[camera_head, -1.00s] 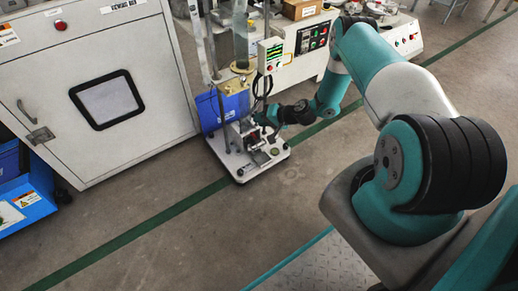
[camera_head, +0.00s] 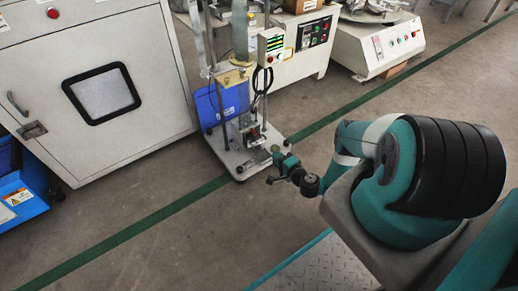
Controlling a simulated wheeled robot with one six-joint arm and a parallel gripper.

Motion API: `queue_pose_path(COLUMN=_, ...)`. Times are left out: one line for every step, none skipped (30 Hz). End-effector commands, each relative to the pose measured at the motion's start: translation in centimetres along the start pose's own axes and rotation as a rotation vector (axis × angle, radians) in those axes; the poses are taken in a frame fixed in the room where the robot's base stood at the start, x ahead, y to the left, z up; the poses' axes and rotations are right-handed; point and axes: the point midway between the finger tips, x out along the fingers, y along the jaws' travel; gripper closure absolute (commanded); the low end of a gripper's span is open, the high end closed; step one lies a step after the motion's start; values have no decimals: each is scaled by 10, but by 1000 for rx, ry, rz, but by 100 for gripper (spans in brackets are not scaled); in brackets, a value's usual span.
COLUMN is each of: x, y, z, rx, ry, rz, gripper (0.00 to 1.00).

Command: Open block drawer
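A small test stand with metal columns (camera_head: 205,55) and a pale base plate (camera_head: 228,158) stands on the floor near the middle. A small metal block assembly (camera_head: 250,132) with a reddish part sits low on the stand, above the plate. I cannot make out a drawer or whether one is open. My gripper (camera_head: 271,180) is in front of the plate's right front corner, apart from the block assembly. It is too small to tell whether it is open or shut, and I see nothing held in it.
A large grey cabinet (camera_head: 150,100) with a dark-framed window stands left of the stand. A blue bin (camera_head: 208,107) is behind the stand. A control box (camera_head: 271,45) and a white machine (camera_head: 318,60) are behind right. The floor in front is clear, crossed by a green line (camera_head: 130,230).

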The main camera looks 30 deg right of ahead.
Motion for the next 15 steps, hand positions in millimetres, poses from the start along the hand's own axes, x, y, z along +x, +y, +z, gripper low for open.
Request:
queue_pose_path(x=11, y=8, z=1, rx=-3, ry=-5, rz=-1, gripper=81)
queue_pose_path(x=16, y=8, z=1, rx=-3, ry=-4, rz=-2, gripper=81)
queue_pose_path(x=21, y=8, z=1, rx=-2, ry=-4, rz=-1, gripper=81)
queue_pose_path(x=24, y=8, z=1, rx=-2, ry=-4, rz=-1, gripper=81)
queue_pose_path(x=28, y=8, z=0, rx=-1, ry=-3, rz=-1, gripper=81)
queue_pose_path(x=33, y=8, z=0, rx=-2, ry=-3, rz=-1, gripper=81)
queue_pose_path(x=37, y=8, z=1, rx=-3, ry=-4, rz=-1, gripper=81)
queue_pose_path(x=41, y=8, z=1, rx=-3, ry=-4, rz=-1, gripper=81)
queue_pose_path(x=45, y=8, z=1, rx=-3, ry=-3, rz=-1, gripper=81)
queue_pose_path(x=48, y=8, z=1, rx=-2, ry=-3, rz=-1, gripper=81)
queue_pose_path(x=51, y=8, z=1, rx=-2, ry=-3, rz=0, gripper=81)
queue_pose_path(x=55, y=8, z=0, rx=-2, ry=-2, rz=0, gripper=81)
queue_pose_path(x=58, y=8, z=0, rx=-2, ry=-2, rz=0, gripper=81)
queue_pose_path(x=61, y=8, z=0, rx=-2, ry=-2, rz=0, gripper=81)
queue_pose_path(x=64, y=8, z=0, rx=-2, ry=-3, rz=0, gripper=81)
